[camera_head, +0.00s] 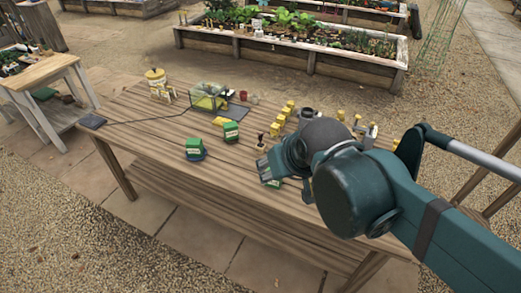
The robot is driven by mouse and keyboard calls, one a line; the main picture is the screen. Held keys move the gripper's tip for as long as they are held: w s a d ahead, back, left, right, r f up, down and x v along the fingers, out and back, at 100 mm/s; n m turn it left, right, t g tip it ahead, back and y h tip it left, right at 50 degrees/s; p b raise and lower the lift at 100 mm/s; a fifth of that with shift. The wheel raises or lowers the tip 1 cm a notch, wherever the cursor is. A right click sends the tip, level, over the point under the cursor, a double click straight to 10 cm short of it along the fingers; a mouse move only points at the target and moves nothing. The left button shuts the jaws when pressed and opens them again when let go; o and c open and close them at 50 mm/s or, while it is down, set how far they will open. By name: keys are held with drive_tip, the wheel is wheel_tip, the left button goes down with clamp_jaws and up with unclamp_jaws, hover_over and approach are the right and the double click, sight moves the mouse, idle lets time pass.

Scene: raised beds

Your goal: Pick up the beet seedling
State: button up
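My gripper (267,174) hangs low over the front right part of the wooden table (215,177), pointing down and left. My arm hides its far side, so I cannot see whether its fingers are apart. I cannot pick out the beet seedling for certain. A small dark upright thing in a pale base (261,143) stands just behind and left of my gripper and may be a seedling, but it is too small to tell. Part of a green box (276,184) shows just below my gripper; I cannot tell whether they touch.
The table's front left is clear. A planted raised bed (270,49) lies beyond.

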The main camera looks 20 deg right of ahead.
drive_tip(key=w+d+m+g+b, duration=0.1)
drive_tip(key=w+d+m, duration=0.1)
drive_tip(key=w, duration=1)
drive_tip(key=m+g+h+b, duration=0.3)
drive_tip(key=m, duration=0.4)
hover_over(260, 145)
drive_tip(key=s+a, duration=0.2)
wheel_tip(260, 145, down, 27)
drive_tip(key=shift+x, duration=1.3)
